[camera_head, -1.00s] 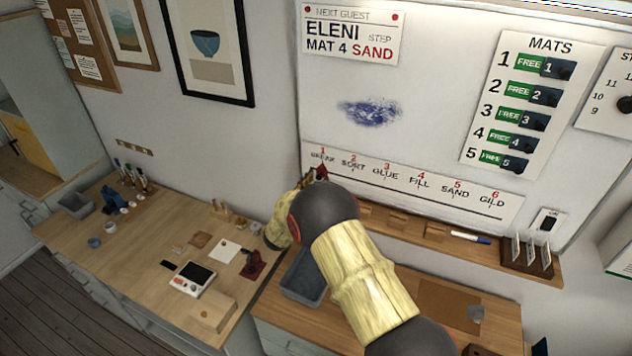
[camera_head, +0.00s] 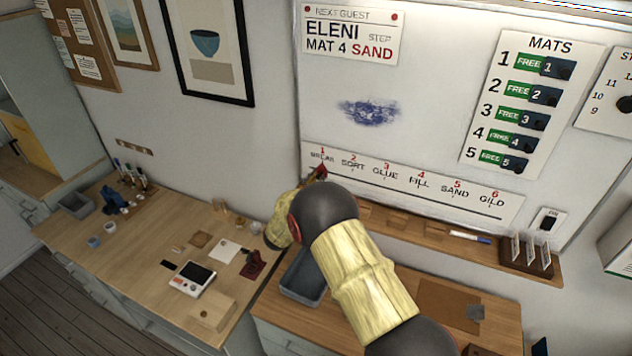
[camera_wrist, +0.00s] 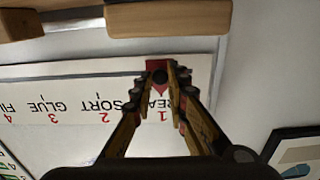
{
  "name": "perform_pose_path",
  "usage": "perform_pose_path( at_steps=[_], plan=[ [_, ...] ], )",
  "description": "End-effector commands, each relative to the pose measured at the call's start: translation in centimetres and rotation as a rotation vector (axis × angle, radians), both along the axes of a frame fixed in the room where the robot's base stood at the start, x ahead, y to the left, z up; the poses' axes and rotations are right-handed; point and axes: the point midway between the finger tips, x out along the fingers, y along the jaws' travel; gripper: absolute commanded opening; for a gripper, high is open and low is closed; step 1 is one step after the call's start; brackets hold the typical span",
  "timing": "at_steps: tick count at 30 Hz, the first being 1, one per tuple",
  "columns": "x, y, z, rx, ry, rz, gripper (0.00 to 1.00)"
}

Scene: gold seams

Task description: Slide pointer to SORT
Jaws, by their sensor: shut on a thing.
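The red pointer (camera_wrist: 158,64) sits on the white step strip (camera_head: 430,184) at 1 BREAK, left of the word SORT (camera_head: 353,164). In the head view the pointer (camera_head: 321,169) shows as a small red shape beside my dark wrist joint. My gripper (camera_wrist: 160,78) is shut on the pointer's dark round knob, one finger on each side of it. The wrist view is turned over, so SORT (camera_wrist: 103,104) shows upside down, left of the pointer. My arm hides most of the gripper in the head view.
A wooden ledge (camera_head: 520,262) with blocks, a marker and a card holder runs below the strip. The mats panel (camera_head: 532,100) is at the upper right of the whiteboard. A grey bin (camera_head: 303,277) stands on the bench below. The strip right of the pointer is clear.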

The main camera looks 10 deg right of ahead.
Motion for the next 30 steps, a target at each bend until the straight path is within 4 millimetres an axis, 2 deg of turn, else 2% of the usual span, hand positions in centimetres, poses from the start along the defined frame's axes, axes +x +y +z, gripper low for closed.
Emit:
perform_pose_path(
  at_steps=[7,10,21,25,30],
  plan=[
    [0.0,0.0,0.0,-0.001,-0.001,0.001,0.00],
    [-0.4,-0.6,0.1,-0.001,-0.002,0.000,0.00],
    [-4.9,-6.9,-0.1,-0.001,-0.002,-0.003,0.00],
    [-6.0,-8.3,0.0,0.000,-0.002,-0.001,0.00],
    [-6.5,-8.9,0.1,0.000,-0.002,0.000,0.00]
  ],
)
